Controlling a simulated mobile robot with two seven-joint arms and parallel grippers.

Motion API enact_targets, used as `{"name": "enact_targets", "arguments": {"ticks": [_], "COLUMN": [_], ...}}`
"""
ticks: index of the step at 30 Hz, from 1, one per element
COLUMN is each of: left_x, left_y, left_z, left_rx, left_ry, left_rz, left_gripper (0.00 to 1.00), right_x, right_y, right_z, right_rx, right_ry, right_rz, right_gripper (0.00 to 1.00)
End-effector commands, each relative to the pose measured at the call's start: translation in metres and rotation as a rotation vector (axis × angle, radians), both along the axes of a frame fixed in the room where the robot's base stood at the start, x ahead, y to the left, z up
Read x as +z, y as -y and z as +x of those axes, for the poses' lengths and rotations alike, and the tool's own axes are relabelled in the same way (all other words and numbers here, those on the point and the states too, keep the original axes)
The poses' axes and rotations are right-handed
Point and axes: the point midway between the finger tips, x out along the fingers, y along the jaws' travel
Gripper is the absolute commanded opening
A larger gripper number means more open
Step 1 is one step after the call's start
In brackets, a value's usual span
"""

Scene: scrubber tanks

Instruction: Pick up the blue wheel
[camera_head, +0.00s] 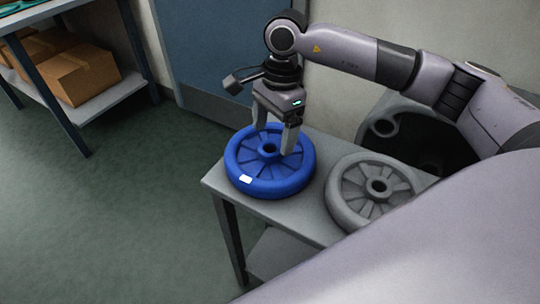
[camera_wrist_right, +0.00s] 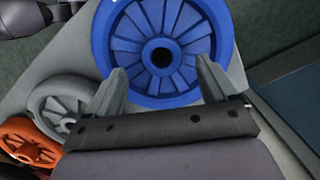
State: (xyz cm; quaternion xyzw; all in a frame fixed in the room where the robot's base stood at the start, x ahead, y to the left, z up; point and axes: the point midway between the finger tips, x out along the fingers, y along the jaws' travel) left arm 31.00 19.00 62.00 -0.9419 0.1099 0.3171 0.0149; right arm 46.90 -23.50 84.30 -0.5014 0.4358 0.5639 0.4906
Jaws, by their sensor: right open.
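The blue wheel (camera_head: 262,178) lies flat on the left part of a grey table, with a small white label on its near rim. My right gripper (camera_head: 276,138) points down above the far part of the wheel, with its two fingers apart. In the right wrist view the blue wheel (camera_wrist_right: 160,98) fills the upper middle, and the open fingers of my right gripper (camera_wrist_right: 160,82) stand on either side of its lower part. I cannot tell whether the fingertips touch it. My left gripper is not in view.
A grey wheel (camera_head: 345,210) lies right of the blue one on the table (camera_head: 225,190). An orange wheel (camera_wrist_right: 28,138) shows in the right wrist view. A dark grey tank (camera_head: 396,108) stands behind. Cardboard boxes (camera_head: 80,75) sit on a shelf at left; the floor between is clear.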

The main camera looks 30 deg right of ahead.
Motion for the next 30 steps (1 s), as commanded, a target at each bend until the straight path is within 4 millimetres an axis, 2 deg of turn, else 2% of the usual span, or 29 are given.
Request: {"name": "enact_targets", "arguments": {"ticks": [3, 6, 15, 23, 30], "left_x": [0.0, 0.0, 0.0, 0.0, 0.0], "left_y": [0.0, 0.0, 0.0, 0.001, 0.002], "left_z": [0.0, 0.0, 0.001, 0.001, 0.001], "left_rx": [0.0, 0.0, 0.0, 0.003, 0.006], "left_ry": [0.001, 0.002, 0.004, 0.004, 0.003], "left_rz": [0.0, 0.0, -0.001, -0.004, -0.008], "left_gripper": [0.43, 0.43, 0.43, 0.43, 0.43], "right_x": [-0.02, -0.031, -0.035, -0.035, -0.033], "right_y": [-0.004, -0.005, -0.006, -0.006, -0.006], "right_z": [0.001, 0.001, 0.001, 0.001, 0.002], "right_rx": [0.0, 0.0, 0.0, 0.0, 0.001], "right_ry": [-0.004, -0.003, 0.0, 0.0, 0.003], "right_rz": [0.0, 0.002, 0.003, 0.003, 0.006], "right_gripper": [0.86, 0.86, 0.86, 0.01, 0.0]}}
